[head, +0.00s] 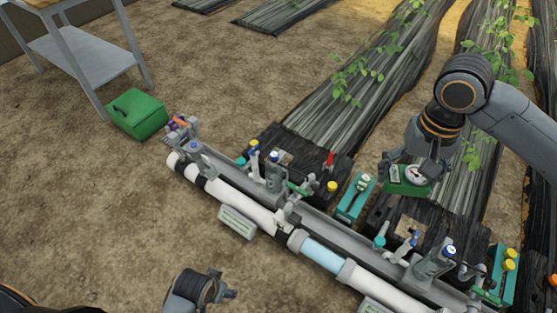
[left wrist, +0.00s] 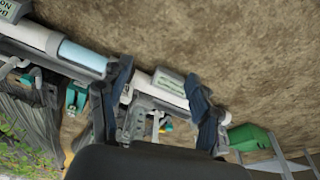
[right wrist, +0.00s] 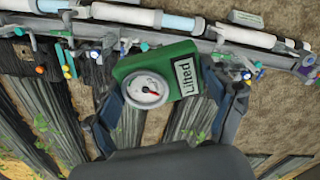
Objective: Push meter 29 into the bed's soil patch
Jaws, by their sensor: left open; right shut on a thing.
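A green meter (head: 405,186) with a round white dial is held in my right gripper (head: 425,172), above the planting beds. In the right wrist view the meter (right wrist: 178,70) sits between the two fingers (right wrist: 168,95) and carries a white label reading "Lifted". No number 29 is legible. A small tan patch (head: 404,229) shows in the black cover of the near bed end, below and left of the meter, clearly apart from it; it looks like bare soil. My left gripper (head: 226,286) is open and empty, low on the near side of the pipes.
A white pipe run (head: 245,205) with valves, taps and coloured caps crosses in front of the beds. Teal holders (head: 355,198) stand along it. A green box (head: 137,113) sits on the ground near a grey table (head: 85,52).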

